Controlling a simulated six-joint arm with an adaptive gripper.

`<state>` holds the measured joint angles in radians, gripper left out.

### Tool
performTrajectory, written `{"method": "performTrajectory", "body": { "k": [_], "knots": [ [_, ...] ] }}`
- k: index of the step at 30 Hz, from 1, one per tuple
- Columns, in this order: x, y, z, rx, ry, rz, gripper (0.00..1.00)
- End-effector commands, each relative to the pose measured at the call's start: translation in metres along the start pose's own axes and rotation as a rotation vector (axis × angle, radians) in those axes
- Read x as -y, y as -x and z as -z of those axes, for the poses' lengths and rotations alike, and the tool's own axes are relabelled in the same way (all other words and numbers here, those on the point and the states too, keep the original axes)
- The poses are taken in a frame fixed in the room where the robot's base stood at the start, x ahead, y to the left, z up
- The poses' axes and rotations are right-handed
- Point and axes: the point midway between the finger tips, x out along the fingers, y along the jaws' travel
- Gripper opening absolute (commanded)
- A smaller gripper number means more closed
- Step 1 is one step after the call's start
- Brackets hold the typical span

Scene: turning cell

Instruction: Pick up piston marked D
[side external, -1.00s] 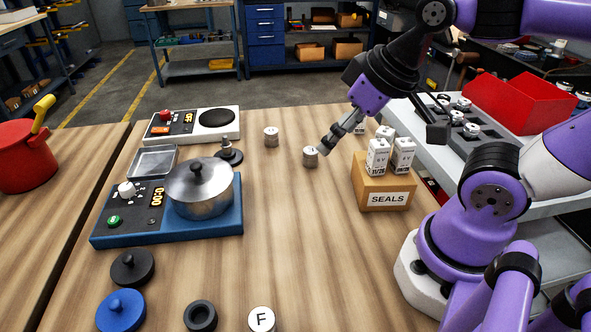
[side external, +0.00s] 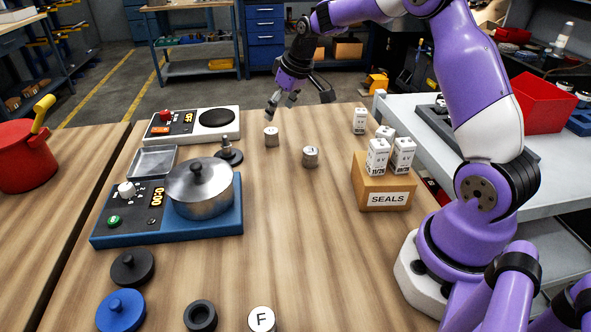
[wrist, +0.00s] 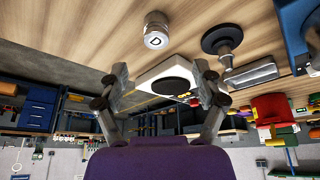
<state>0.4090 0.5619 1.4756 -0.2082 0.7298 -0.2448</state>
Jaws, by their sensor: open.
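The piston marked D (wrist: 156,32) is a short silver cylinder with a black D on its end face in the wrist view. It appears to be the far piston (side external: 271,137) standing upright on the table in the side view. My gripper (side external: 281,107) is open and empty, just above and slightly right of that piston, apart from it. In the wrist view the two fingers of my gripper (wrist: 160,82) are spread wide, with the piston beyond them. A second silver piston (side external: 310,157) stands nearer and to the right; its mark is too small to read.
A piston marked F (side external: 262,319) stands at the front edge. A hotplate (side external: 193,124), a dark-based part (side external: 229,155) and a blue unit with a pot (side external: 199,190) lie left. A SEALS box (side external: 384,191) with white cartons stands right. The table's middle is clear.

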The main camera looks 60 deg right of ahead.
Motion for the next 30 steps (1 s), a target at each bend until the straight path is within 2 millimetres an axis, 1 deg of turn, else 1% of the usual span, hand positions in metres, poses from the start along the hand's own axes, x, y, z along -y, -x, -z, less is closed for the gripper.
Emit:
{"method": "performTrajectory", "body": {
  "k": [1, 3, 6, 11, 18, 21, 28, 29, 30],
  "knots": [
    [0.001, -0.010, -0.001, 0.004, 0.001, 0.002, 0.78],
    [0.001, -0.022, -0.001, 0.004, 0.002, 0.002, 0.78],
    [0.001, -0.034, -0.001, 0.003, 0.002, 0.002, 0.78],
    [-0.001, -0.047, 0.001, 0.002, 0.001, 0.001, 0.78],
    [-0.005, -0.082, 0.004, 0.003, 0.001, 0.001, 0.78],
    [-0.005, -0.090, 0.004, 0.002, 0.000, 0.000, 0.78],
    [-0.005, -0.090, 0.004, 0.001, 0.000, 0.000, 0.78],
    [-0.005, -0.090, 0.004, 0.001, 0.000, 0.000, 0.63],
    [-0.005, -0.090, 0.004, 0.001, 0.000, 0.000, 0.43]
  ]
}}
